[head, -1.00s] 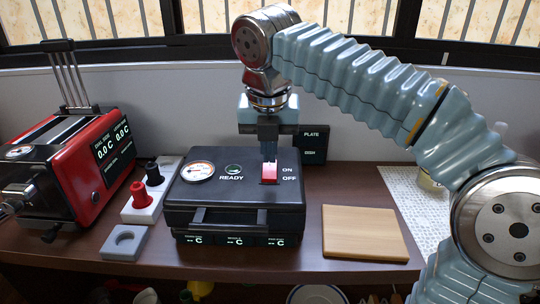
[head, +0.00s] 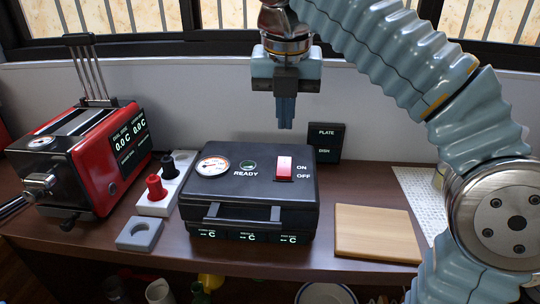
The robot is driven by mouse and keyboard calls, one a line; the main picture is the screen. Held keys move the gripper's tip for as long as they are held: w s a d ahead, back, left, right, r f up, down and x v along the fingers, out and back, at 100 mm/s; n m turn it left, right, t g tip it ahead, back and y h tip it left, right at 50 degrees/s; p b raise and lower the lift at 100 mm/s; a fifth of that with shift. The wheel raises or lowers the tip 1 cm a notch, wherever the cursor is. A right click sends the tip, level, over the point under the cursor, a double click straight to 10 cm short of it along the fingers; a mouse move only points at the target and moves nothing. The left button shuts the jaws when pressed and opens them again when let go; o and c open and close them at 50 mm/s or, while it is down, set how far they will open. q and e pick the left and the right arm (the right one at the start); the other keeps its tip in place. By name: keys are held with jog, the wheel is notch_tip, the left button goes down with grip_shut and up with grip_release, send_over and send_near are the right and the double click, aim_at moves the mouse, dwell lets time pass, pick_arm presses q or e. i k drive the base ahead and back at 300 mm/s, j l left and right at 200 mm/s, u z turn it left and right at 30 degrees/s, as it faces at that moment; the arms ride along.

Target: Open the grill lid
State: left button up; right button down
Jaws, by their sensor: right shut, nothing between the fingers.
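The black grill (head: 235,218) sits on the brown table in the middle of the head view, with its lid closed (head: 225,185). The lid carries a round gauge, a READY light and a red and white ON/OFF switch (head: 284,170). A dark handle (head: 241,215) runs along its front edge. My right gripper (head: 286,126) points down above the back right part of the lid, clear of the switch. Its fingers are shut and hold nothing. My left gripper is not in view.
A red toaster-like machine (head: 85,165) stands at the left. Beside it are a white block with red and black knobs (head: 157,205) and a grey holder (head: 140,234). A wooden board (head: 375,232) lies right of the grill. A dark PLATE panel (head: 326,141) stands behind.

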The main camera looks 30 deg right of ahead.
aim_at(253, 199)
jog(key=k, duration=1)
